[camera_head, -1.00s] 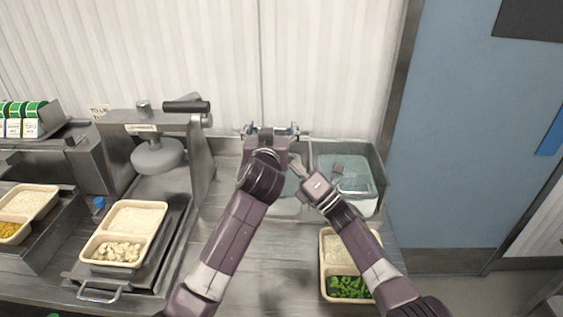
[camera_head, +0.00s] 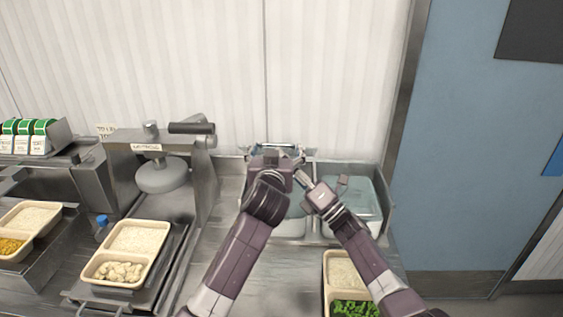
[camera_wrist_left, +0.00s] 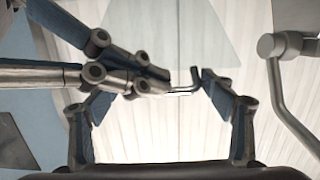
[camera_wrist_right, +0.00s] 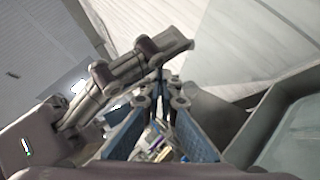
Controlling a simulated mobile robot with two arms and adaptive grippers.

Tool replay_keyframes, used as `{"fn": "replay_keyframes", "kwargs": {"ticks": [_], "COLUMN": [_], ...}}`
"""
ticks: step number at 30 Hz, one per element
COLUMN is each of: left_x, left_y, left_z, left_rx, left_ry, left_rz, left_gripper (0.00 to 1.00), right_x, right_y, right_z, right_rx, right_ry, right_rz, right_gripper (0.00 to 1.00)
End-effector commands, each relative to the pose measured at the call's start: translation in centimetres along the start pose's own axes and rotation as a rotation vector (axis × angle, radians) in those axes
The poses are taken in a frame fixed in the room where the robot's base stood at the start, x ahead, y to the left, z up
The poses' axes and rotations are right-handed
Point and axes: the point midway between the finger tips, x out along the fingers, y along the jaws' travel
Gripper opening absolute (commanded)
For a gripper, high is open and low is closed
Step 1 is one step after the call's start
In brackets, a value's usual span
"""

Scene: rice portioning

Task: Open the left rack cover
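The rack (camera_head: 385,205) stands at the back right of the counter, with two compartments side by side. My arms hide most of the left one. A translucent panel in the left wrist view (camera_wrist_left: 185,32) appears to be the left rack cover, raised. My left gripper (camera_head: 275,150) is open above the back of the left compartment, its fingers wide apart (camera_wrist_left: 155,100). My right gripper (camera_wrist_right: 165,100) has its fingertips together and reaches in front of the left gripper. A thin hooked handle (camera_wrist_left: 187,86) sticks out from its tips. The right cover (camera_head: 352,195) lies on its compartment.
A press machine (camera_head: 165,175) stands left of the rack, with a rice tray (camera_head: 132,240) before it. Another tray with rice and greens (camera_head: 345,270) lies in front of the rack. The white wall is close behind. My two grippers are very close together.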

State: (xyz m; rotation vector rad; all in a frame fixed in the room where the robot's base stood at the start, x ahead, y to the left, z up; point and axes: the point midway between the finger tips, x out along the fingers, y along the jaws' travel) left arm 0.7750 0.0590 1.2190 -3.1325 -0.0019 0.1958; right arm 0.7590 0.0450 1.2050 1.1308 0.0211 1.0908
Motion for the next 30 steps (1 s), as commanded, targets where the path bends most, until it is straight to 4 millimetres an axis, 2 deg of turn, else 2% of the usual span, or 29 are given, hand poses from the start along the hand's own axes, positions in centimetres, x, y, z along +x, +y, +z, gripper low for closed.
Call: {"fn": "replay_keyframes", "kwargs": {"ticks": [1,4,13,17,23,30], "left_x": [0.0,0.0,-0.1,-0.8,-3.6,-7.9], "left_y": [0.3,0.2,0.1,0.1,0.1,0.1], "left_z": [0.6,0.5,0.2,0.2,0.2,0.2], "left_rx": [-0.002,-0.002,-0.002,-0.003,-0.004,-0.005], "left_ry": [-0.011,-0.008,-0.003,-0.002,-0.003,-0.003], "left_rz": [0.005,0.004,0.002,0.002,0.004,0.003], "left_gripper": [0.81,0.91,0.91,0.91,0.91,0.91], "right_x": [0.3,0.3,0.1,0.1,0.1,0.1], "right_y": [0.5,0.4,0.2,0.2,0.2,0.2], "right_z": [0.6,0.4,0.2,0.1,0.1,0.0], "right_rx": [-0.005,-0.005,-0.004,-0.004,-0.004,-0.004], "right_ry": [-0.006,-0.003,0.001,0.002,0.003,0.003], "right_rz": [0.009,0.007,0.005,0.005,0.005,0.005], "right_gripper": [0.00,0.00,0.00,0.00,0.00,0.00]}}
